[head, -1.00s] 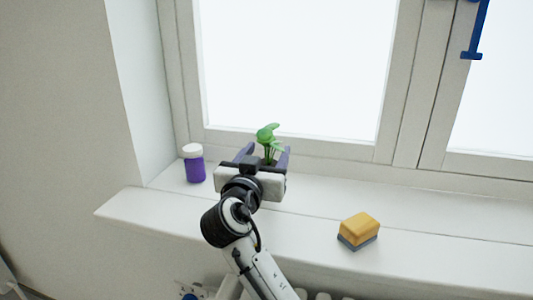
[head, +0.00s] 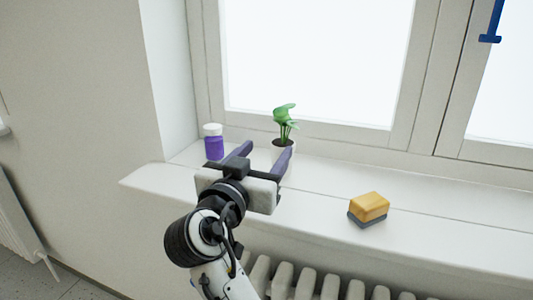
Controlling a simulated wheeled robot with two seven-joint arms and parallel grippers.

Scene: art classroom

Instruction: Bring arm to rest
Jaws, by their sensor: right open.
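My right gripper (head: 264,158) is open and empty, above the front part of the window sill. Its two purple fingers point toward the window. The pot is partly hidden by the right-hand finger. My left gripper is not in the head view.
A purple jar with a white lid (head: 214,142) stands on the sill (head: 450,222), left of the gripper. A yellow and grey sponge (head: 368,208) lies to the right. A radiator (head: 310,283) is below the sill. The window frame (head: 330,130) rises behind.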

